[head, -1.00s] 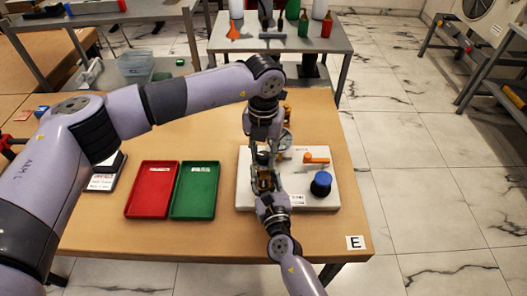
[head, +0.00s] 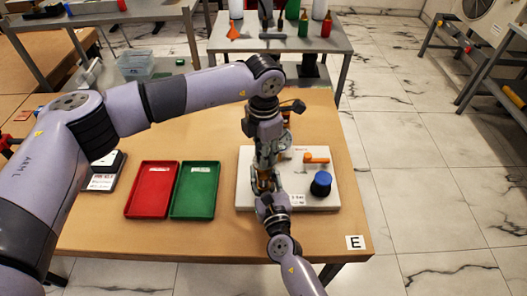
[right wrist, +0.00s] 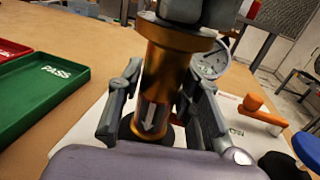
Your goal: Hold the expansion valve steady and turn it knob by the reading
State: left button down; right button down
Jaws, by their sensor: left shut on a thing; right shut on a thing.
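The expansion valve (right wrist: 165,68) is an upright brass-coloured cylinder with a white down arrow on its lower part. Its body also shows in the head view (head: 263,183), mostly covered by my grippers. My right gripper (right wrist: 158,95) is shut on the valve body, one finger on each side. My left gripper (head: 266,160) comes down from above and is shut at the top of the valve; the knob is hidden there. The round gauge (right wrist: 210,62) stands behind the valve, its reading too small to tell.
The white base plate (head: 315,200) carries an orange-handled lever (head: 316,160) and a blue knob (head: 321,183). A red tray (head: 150,190) and a green PASS tray (head: 195,190) lie to the left. A display device (head: 103,172) is farther left. The table front is clear.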

dwell(0.4)
pick_arm(q)
jog(key=c, duration=1.2)
grip_release()
jog(key=shift+c, duration=0.2)
jog(key=shift+r, duration=0.1)
notch_tip(320, 180, up, 12)
pick_arm(e)
jog(key=c, duration=1.1)
grip_release()
jog(key=shift+o, duration=0.2)
